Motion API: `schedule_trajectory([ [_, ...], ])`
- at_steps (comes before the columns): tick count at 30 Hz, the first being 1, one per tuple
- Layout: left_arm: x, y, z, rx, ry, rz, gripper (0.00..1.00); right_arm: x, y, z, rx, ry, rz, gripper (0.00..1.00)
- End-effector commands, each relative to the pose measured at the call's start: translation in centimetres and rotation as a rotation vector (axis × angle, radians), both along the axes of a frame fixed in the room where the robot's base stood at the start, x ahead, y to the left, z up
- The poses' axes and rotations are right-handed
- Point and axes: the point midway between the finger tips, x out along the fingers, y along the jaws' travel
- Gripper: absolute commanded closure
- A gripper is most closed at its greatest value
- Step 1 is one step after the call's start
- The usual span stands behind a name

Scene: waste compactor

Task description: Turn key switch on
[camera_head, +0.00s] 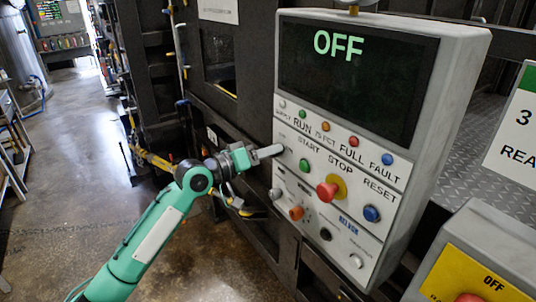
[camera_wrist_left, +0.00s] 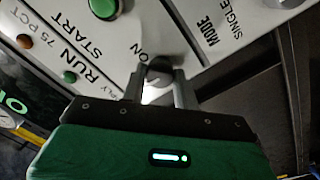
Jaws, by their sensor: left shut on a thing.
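The grey control panel (camera_head: 420,150) has a dark display (camera_head: 350,80) reading "OFF" in green. My left gripper (camera_head: 278,151) reaches the panel's left edge beside the START button. The fingers mostly cover the switch in the head view. Its exact angle is hard to tell. My right gripper is not in view.
The panel carries a green START button (camera_head: 304,165), a red STOP mushroom button (camera_head: 327,191) on yellow, a blue RESET button (camera_head: 371,213) and a MODE label (camera_wrist_left: 207,30). Open floor lies to the left.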

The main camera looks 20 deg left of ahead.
Motion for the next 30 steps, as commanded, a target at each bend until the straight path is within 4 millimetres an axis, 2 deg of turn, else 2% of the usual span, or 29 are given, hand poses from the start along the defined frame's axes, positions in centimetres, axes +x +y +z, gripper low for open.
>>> schedule_trajectory([
  [15,0.0,0.1,-0.2,0.331,-0.259,0.002,0.92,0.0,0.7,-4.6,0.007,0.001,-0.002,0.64],
  [30,-0.1,-0.1,0.1,0.661,-0.518,0.001,0.92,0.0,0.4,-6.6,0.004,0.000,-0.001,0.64],
])
